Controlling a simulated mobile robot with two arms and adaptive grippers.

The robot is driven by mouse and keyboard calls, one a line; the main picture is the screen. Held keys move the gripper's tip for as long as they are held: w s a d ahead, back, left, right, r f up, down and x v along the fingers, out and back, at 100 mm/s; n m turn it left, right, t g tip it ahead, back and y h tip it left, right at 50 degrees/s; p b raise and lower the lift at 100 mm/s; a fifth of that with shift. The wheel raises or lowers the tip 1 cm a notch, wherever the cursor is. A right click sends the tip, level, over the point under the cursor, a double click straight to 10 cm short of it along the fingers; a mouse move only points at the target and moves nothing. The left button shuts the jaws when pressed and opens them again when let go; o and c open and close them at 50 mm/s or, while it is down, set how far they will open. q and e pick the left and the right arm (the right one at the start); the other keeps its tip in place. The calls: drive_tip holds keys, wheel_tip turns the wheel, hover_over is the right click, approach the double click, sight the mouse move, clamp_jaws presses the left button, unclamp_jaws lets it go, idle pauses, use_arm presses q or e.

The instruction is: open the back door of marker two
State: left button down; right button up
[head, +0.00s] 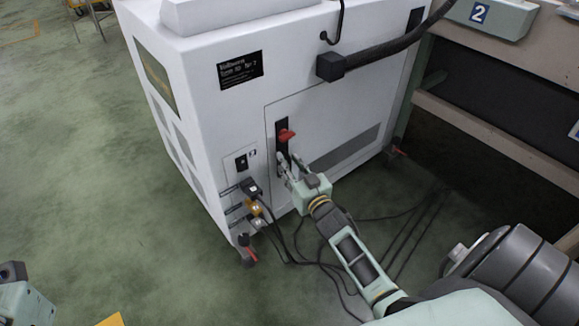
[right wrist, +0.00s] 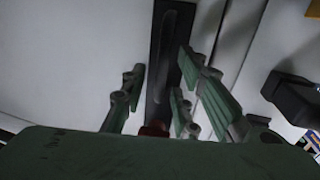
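The marker is a white cabinet (head: 205,95) with a black label whose small print is hard to read. Its back door (head: 340,120) looks shut. A black latch plate (head: 281,140) with a red handle (head: 286,135) sits at the door's left edge. My right gripper (head: 288,168) is at the plate's lower part, just below the red handle. In the right wrist view its fingers (right wrist: 163,85) are spread on both sides of the black plate (right wrist: 168,50); contact cannot be told. A bit of red (right wrist: 155,129) shows low there. My left gripper (head: 14,298) seems partly cut off at lower left, fingers hidden.
Plugs and cables (head: 256,208) hang from the cabinet's lower left and run across the floor beneath my right arm. A thick black hose (head: 390,45) leaves the cabinet's upper part. A bench with a "2" sign (head: 479,14) stands at right. The green floor (head: 90,180) at left is clear.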

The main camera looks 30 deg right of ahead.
drive_tip(key=shift+w, duration=0.2)
drive_tip(key=shift+c, duration=0.3)
clamp_jaws()
drive_tip(key=shift+d, duration=0.1)
